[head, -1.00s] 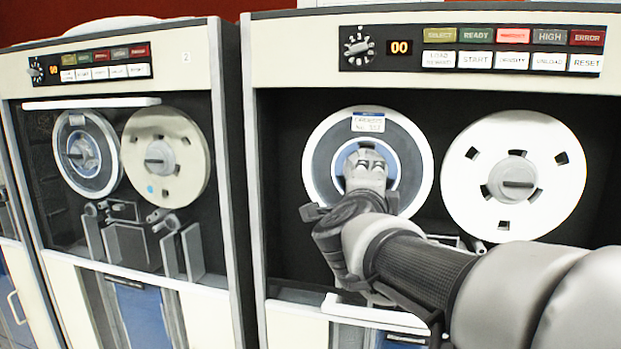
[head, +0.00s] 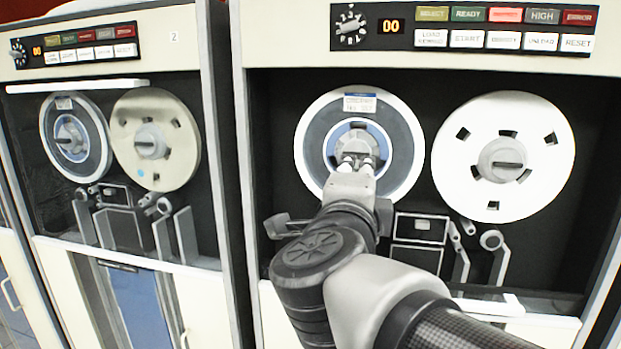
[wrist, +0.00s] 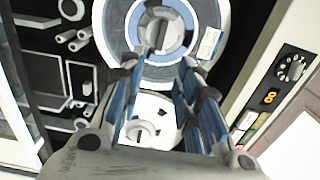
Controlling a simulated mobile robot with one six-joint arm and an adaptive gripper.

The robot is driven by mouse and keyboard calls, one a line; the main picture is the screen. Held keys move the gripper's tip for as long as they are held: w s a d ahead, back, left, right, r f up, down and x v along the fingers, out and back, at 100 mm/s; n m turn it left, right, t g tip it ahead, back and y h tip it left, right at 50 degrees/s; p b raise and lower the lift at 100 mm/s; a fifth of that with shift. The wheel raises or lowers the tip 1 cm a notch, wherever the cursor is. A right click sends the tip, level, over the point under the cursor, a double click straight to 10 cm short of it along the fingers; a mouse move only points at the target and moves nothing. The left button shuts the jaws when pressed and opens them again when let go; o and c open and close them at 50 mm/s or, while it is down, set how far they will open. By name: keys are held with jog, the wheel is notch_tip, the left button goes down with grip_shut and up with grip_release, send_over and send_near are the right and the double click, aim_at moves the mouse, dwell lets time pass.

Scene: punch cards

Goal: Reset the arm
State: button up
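My gripper (head: 356,162) is in front of the left tape reel (head: 312,150) of the right cabinet, just below its grey hub (head: 357,143). In the wrist view the two fingers of my gripper (wrist: 165,65) stand apart with nothing held between them. The reel hub (wrist: 158,28) shows beyond the fingertips. My arm reaches in from the lower right of the head view, and its wrist hides the cabinet parts below the reel.
The right cabinet (head: 240,150) also holds a white reel (head: 450,150) and a button panel (head: 463,27) above. The left cabinet (head: 215,120) has two reels behind glass. A ledge (head: 510,305) runs below the right reels.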

jog(key=s+a+f+n+g+y, duration=0.2)
jog(key=s+a+f+n+y, duration=0.15)
jog(key=f+n+y, duration=0.35)
jog(key=s+a+f+n+g+y, duration=0.2)
jog(key=s+a+f+n, duration=0.15)
jog(key=n, duration=0.55)
jog(key=s+d+f+n+g+h, duration=0.1)
jog(key=s+d+f+n+g, duration=0.2)
jog(key=s+f, duration=0.5)
jog(key=s+d+f+n+g+h, duration=0.2)
jog(key=s+d+f+g, duration=0.3)
jog(key=s+f, duration=0.4)
jog(key=shift+d+f+n+g, duration=0.3)
jog(key=shift+d+n, duration=0.1)
jog(key=shift+d, duration=0.5)
jog(key=shift+a, duration=0.1)
jog(key=shift+c, duration=0.6)
